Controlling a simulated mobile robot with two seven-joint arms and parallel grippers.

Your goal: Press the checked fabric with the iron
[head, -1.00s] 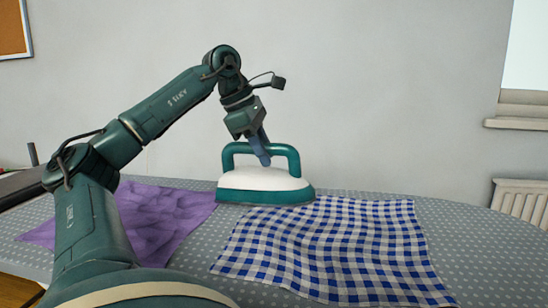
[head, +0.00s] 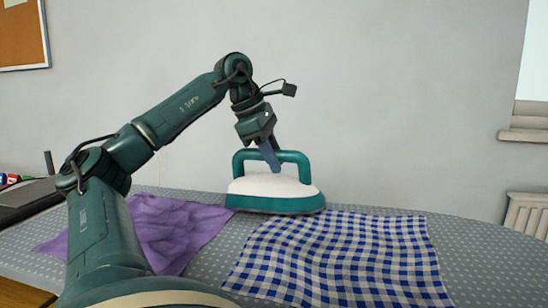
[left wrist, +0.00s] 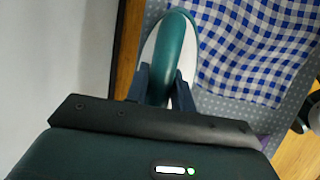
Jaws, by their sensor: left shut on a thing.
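The iron (head: 272,187), white on top with a teal handle and teal lower rim, is upright at the far edge of the checked fabric. My left gripper (head: 272,160) is shut on its handle; in the left wrist view the gripper (left wrist: 163,88) has a finger on each side of the teal handle (left wrist: 176,45). The blue and white checked fabric (head: 340,262) lies slightly rippled on the board, in front and to the right of the iron. It also shows in the left wrist view (left wrist: 262,50). Whether the iron's sole touches the board or cloth is hidden. My right gripper is not in view.
A crumpled purple cloth (head: 180,230) lies left of the iron, partly behind my left arm. The grey dotted ironing board (head: 480,255) is clear to the right of the checked fabric. A wall stands behind, with a radiator (head: 527,214) at right.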

